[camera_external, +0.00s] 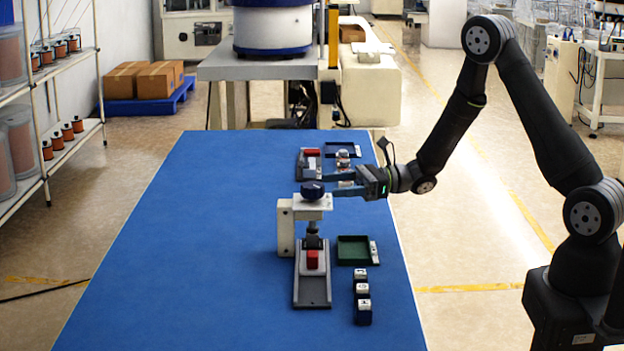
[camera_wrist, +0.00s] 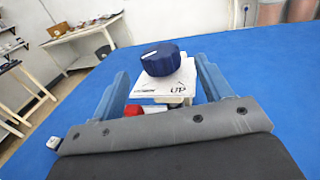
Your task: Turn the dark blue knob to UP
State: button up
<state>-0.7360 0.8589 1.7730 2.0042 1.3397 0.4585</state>
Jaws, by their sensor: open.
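The dark blue knob (camera_external: 312,190) sits on top of a white plate (camera_external: 310,204) on a bracket standing on the blue table. In the wrist view the knob (camera_wrist: 160,60) has a small white line on top, toward its left. Below it the plate shows the word UP at the right and a smaller, hard-to-read word at the left. My gripper (camera_external: 331,184) is open at knob height, to the right of the knob. In the wrist view its blue fingers (camera_wrist: 161,70) point toward the knob, one on each side. Contact with the knob cannot be told.
A red block (camera_external: 312,260) sits in the grey fixture under the bracket. To the right are a dark green tray (camera_external: 353,250) and a row of small lettered blocks (camera_external: 362,298). A second fixture with a red block (camera_external: 311,153) stands farther back. The table's left side is clear.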

aim_at(313, 185)
jog(key=x, duration=0.6)
jog(key=shift+a, duration=0.15)
jog(key=shift+c, duration=0.2)
